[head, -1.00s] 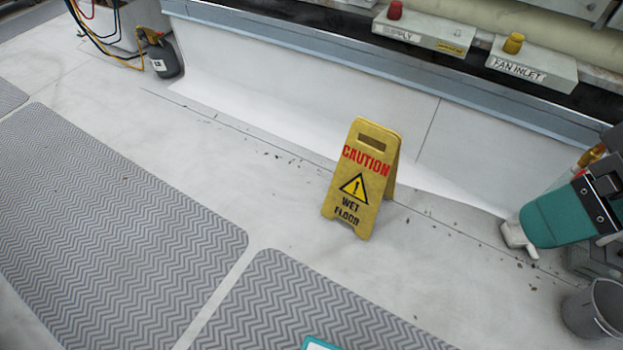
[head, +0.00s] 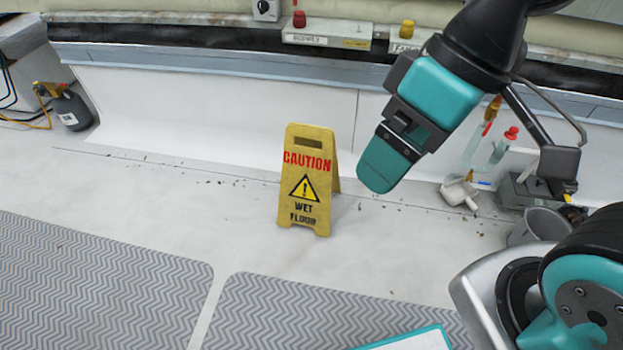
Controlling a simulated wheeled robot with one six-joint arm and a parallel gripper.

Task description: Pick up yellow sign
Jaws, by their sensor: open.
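The yellow sign (head: 312,180) stands upright on the pale floor near the middle of the head view. It is an A-shaped folding sign with a red CAUTION, a black warning triangle and WET FLOOR on its front. A handle slot shows near its top edge. Its rear panel shows only as a strip at the right. My gripper (head: 385,168) points down and left, just right of the sign's upper part in the picture. It is open, with a gap in the picture between it and the sign. One jaw hides most of the other.
Grey zigzag mats (head: 90,290) lie in front of the sign. A low white wall (head: 220,105) runs behind it. A grey bucket (head: 538,226) and small tools stand at the right. A dark jug (head: 72,110) sits at the left.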

